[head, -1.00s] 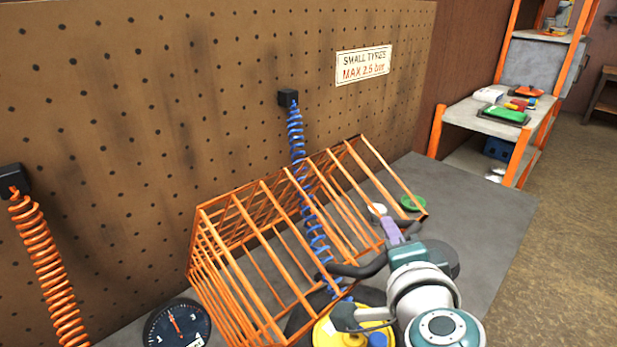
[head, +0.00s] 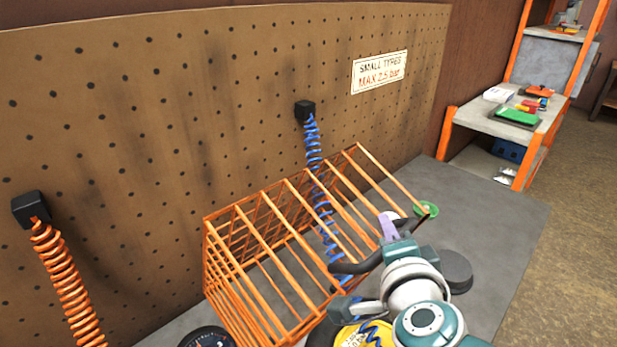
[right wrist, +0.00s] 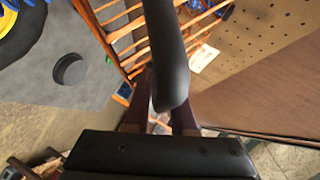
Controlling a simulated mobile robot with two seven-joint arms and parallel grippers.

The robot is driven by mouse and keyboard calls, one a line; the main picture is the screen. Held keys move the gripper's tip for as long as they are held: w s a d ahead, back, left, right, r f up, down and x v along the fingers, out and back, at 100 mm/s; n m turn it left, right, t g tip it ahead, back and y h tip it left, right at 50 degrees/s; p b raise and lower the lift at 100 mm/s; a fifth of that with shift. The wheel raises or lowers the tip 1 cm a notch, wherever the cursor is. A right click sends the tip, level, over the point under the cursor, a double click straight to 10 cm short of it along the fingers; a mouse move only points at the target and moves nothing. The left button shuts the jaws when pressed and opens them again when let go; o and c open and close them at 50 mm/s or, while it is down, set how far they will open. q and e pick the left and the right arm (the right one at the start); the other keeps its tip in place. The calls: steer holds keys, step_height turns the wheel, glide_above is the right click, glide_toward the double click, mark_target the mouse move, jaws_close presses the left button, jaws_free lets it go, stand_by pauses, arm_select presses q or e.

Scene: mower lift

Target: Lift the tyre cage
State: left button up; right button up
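The orange wire tyre cage (head: 262,270) is tilted over the grey bench against the pegboard. Its black handle (head: 352,266) is at the front right; the handle also shows in the right wrist view (right wrist: 168,55). My right gripper (head: 388,230), with purple fingers, is at the handle. In the wrist view its two fingers (right wrist: 163,98) sit on either side of the handle and appear closed on it. A tyre with a yellow rim (head: 352,338) is below the cage's front, partly hidden by my right arm. My left gripper is out of view.
A blue coiled hose (head: 314,150) hangs behind and through the cage; an orange coiled hose (head: 65,280) hangs at left. A gauge (head: 206,339), a black disc (head: 455,272) and a green disc (head: 427,209) are around the cage. The bench's right end is mostly clear.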

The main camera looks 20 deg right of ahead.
steer(key=o, duration=0.4)
steer(key=shift+s+r, duration=0.1)
steer(key=p+v, duration=0.5)
steer(key=v, duration=0.4)
steer(key=shift+s+a, duration=0.25)
steer(key=shift+s, duration=0.05)
